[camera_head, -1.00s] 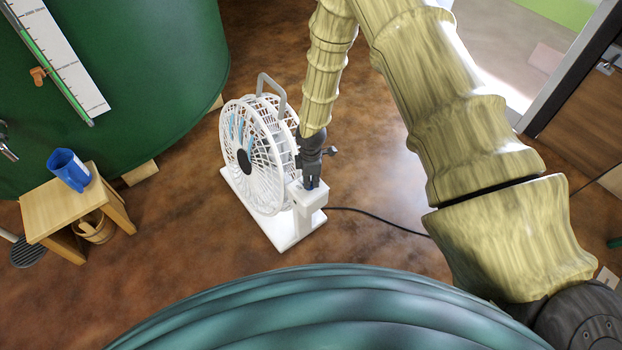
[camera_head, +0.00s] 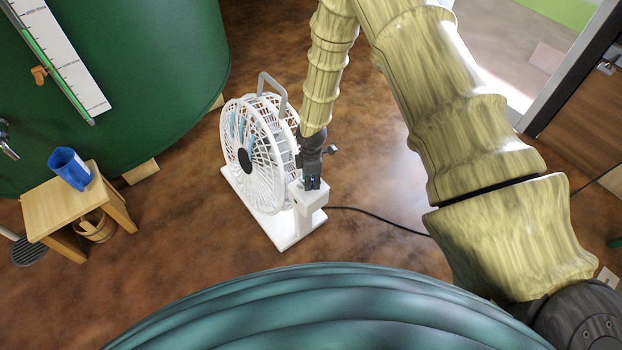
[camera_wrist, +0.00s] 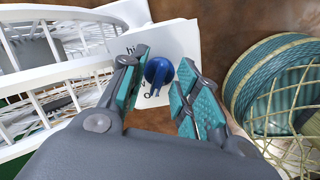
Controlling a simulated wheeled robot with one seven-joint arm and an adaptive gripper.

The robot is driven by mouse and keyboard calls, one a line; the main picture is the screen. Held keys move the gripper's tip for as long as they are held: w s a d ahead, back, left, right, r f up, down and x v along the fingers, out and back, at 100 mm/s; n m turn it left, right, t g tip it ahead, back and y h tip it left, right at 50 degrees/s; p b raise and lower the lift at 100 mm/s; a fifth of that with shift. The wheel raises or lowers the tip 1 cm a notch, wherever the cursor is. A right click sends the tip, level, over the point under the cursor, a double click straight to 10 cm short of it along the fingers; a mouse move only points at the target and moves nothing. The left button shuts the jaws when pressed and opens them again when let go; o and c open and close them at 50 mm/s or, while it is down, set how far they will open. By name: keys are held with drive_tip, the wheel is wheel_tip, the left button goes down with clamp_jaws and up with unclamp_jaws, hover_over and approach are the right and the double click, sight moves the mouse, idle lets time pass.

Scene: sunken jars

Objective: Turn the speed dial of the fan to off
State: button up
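The white fan (camera_head: 262,155) stands on the floor in the head view, with its control box (camera_head: 310,198) at its right side. In the wrist view a blue round dial (camera_wrist: 158,71) with a raised grip bar sits on the white box face (camera_wrist: 178,40), with small lettering beside it. My gripper (camera_wrist: 160,88) is open, its two teal-padded fingers on either side of the dial. Whether a pad touches the dial I cannot tell. In the head view my gripper (camera_head: 312,183) is at the top of the control box and hides the dial.
A black cord (camera_head: 380,218) runs right from the fan across the brown floor. A wooden stool (camera_head: 55,208) with a blue jug (camera_head: 70,168) stands left. A large green tank (camera_head: 120,90) is behind. Floor to the fan's right is mostly clear.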

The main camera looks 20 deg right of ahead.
drive_tip(key=shift+r, duration=0.1)
wheel_tip(320, 180, up, 12)
idle(0.6)
idle(0.4)
drive_tip(key=s+a+f+m+y+p, duration=0.15)
drive_tip(key=s+f+m, duration=0.3)
drive_tip(key=s, duration=0.65)
drive_tip(key=s+d+f+m+p, duration=0.1)
drive_tip(key=s+m, duration=0.5)
drive_tip(key=s, duration=0.6)
drive_tip(key=s+d+f+m+h+p, duration=0.1)
drive_tip(key=s+d+m+p, duration=0.2)
drive_tip(key=s, duration=1)
drive_tip(key=m, duration=0.3)
drive_tip(key=shift+s+d, duration=0.15)
drive_tip(key=shift+s, duration=0.05)
